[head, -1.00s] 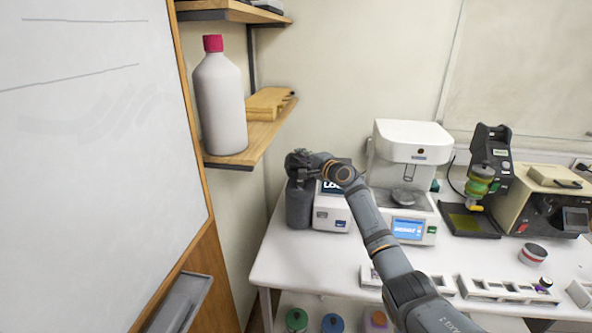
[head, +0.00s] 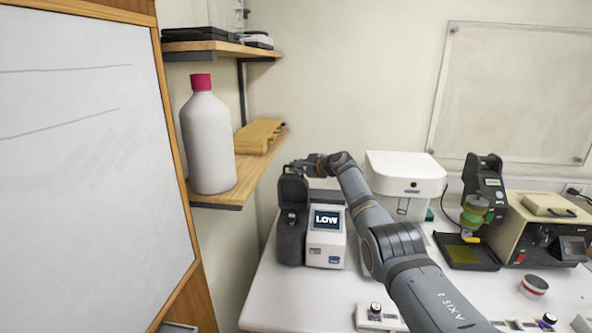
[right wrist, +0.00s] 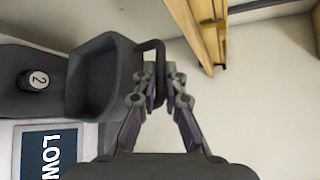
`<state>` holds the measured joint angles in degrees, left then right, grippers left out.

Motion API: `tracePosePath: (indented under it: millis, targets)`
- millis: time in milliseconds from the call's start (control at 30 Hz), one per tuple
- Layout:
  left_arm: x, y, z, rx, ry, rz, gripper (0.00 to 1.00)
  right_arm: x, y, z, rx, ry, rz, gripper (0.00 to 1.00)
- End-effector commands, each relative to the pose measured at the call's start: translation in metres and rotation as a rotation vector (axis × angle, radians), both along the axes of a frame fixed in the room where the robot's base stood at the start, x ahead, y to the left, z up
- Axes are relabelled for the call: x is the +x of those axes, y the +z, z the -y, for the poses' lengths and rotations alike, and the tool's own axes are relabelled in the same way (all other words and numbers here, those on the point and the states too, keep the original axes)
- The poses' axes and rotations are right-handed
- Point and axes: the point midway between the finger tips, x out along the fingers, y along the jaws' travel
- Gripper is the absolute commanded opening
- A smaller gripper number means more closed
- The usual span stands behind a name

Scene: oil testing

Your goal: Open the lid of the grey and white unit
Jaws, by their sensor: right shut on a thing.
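The grey and white unit (head: 326,240) stands at the left end of the white bench, its screen reading LOW. Its dark grey lid (head: 292,190) is swung up and stands about upright at the back of the grey part. The opened well holds a small dark-capped vial (head: 291,217), marked 2 in the right wrist view (right wrist: 37,80). My right gripper (right wrist: 156,88) is shut on the lid's loop handle (right wrist: 158,52). In the head view the right gripper (head: 298,166) is at the lid's top, partly hidden. My left gripper is out of view.
A shelf (head: 222,193) with a white red-capped bottle (head: 208,142) and a wooden object (head: 258,136) is close behind and left of the gripper. A white instrument (head: 406,172) stands right of the unit. A whiteboard (head: 90,170) fills the left.

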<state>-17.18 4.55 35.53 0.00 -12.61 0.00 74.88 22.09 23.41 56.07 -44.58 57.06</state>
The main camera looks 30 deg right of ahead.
Motion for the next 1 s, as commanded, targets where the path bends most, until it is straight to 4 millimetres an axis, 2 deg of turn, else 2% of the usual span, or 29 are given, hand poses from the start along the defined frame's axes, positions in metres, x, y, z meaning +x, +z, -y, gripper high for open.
tracePosePath:
  millis: [400,433,600,1000]
  targets:
    - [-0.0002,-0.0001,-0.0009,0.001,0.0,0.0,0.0,0.0,-0.0007,0.0007,-0.003,0.0,0.0,0.0]
    - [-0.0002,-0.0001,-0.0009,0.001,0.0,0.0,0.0,0.0,-0.0008,0.0007,-0.003,0.0,0.0,0.13]
    - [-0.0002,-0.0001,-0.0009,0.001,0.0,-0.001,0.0,0.0001,-0.0008,0.0006,-0.002,0.0,-0.001,0.33]
    - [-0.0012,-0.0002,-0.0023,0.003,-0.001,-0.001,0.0,-0.0021,-0.0002,0.0022,-0.001,-0.001,0.0,0.33]
